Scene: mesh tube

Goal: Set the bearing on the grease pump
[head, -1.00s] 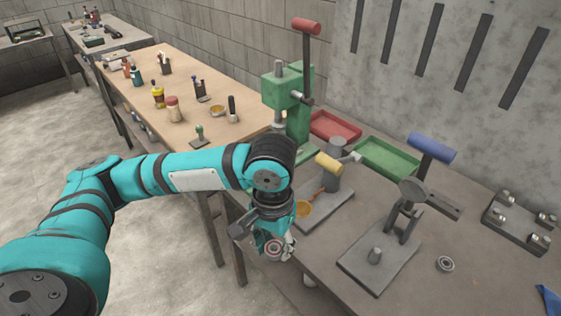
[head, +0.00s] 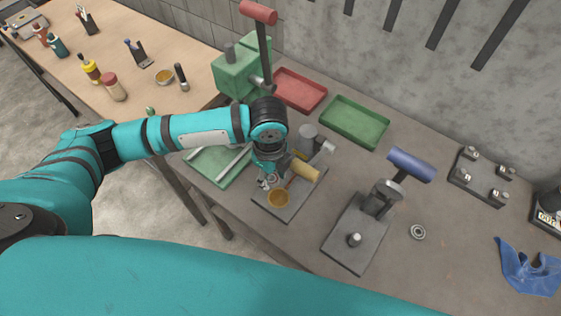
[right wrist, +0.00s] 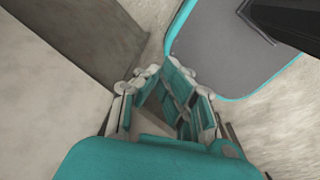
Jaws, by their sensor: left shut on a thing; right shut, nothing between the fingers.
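The grease pump (head: 305,190) is a dark grey base with a yellow handle, a grey cylinder and an amber round cup (head: 278,198) near its front corner. My left gripper (head: 267,183) is over the left part of the pump, just behind and left of the cup. It is shut on the bearing, a small metal ring; its fingers and the bearing are too small to separate clearly now, and I cannot tell whether the bearing touches the pump. My right gripper (right wrist: 172,105) is shut and empty in the right wrist view, with floor behind it.
A spare bearing (head: 418,232) lies right of the blue-handled press (head: 362,235). A green press (head: 242,75), red tray (head: 298,90) and green tray (head: 355,121) stand behind. A blue cloth (head: 528,268) and a pegged block (head: 480,177) are at right. My teal arm crosses the bottom.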

